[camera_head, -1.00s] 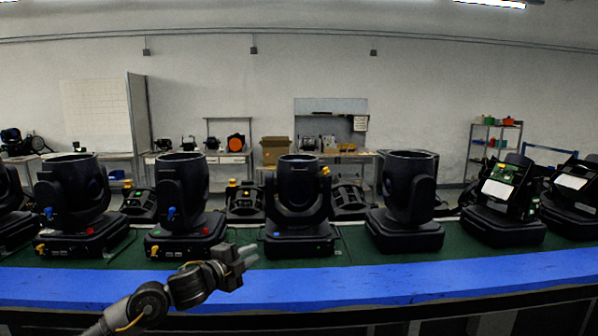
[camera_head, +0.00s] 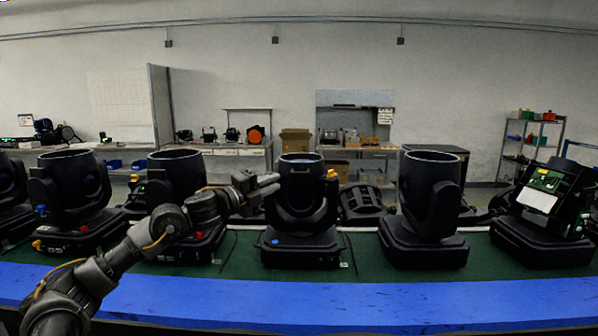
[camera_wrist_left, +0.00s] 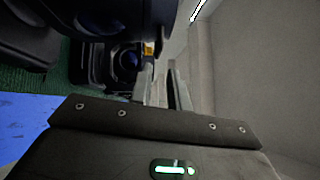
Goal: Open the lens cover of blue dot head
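The blue dot head (camera_head: 300,205) is a black moving-head lamp near the middle of the bench in the head view. A blue dot (camera_head: 275,242) sits on the front of its base, and a yellow part (camera_head: 331,175) shows on its upper right side. Its round top has a dark bluish face. My left gripper (camera_head: 274,183) is at the head's upper left side, fingers pointing right, apart and with nothing between them. In the left wrist view its fingers (camera_wrist_left: 166,85) show beside dark lamp bodies. Whether they touch the head cannot be told. My right gripper is not in view.
Similar black heads stand on the left (camera_head: 75,195) and right (camera_head: 428,205). One behind my left arm (camera_head: 176,172) is partly hidden. A head with an open panel (camera_head: 545,205) stands far right. The blue front strip (camera_head: 400,300) of the bench is clear.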

